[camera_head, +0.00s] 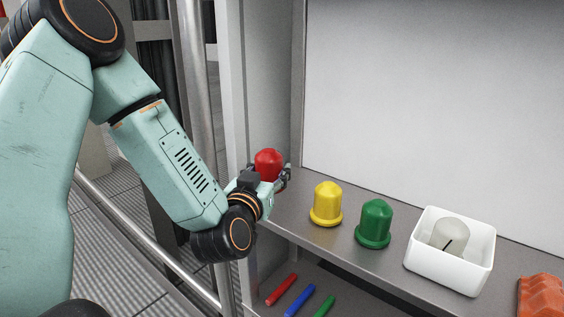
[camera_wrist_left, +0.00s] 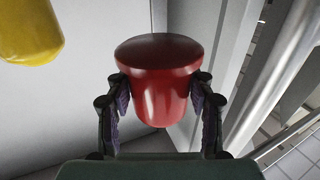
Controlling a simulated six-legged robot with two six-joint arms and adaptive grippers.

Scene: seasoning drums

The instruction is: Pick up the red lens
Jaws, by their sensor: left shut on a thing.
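The red lens (camera_head: 268,163) is a domed cap at the left end of the shelf in the head view. My left gripper (camera_head: 267,178) is shut on it. In the left wrist view the red lens (camera_wrist_left: 160,80) sits between the two fingers of my left gripper (camera_wrist_left: 162,105), with a finger touching each side. Whether the lens touches the shelf is hard to tell, since the gripper hides its lower part in the head view. My right gripper is not in view.
On the shelf (camera_head: 300,235) stand a yellow lens (camera_head: 326,203), a green lens (camera_head: 375,223) and a white box (camera_head: 447,276) holding a clear lens (camera_head: 450,236). An orange-red object (camera_head: 541,295) lies far right. Red, blue and green sticks lie below. A metal pole (camera_head: 199,100) stands left.

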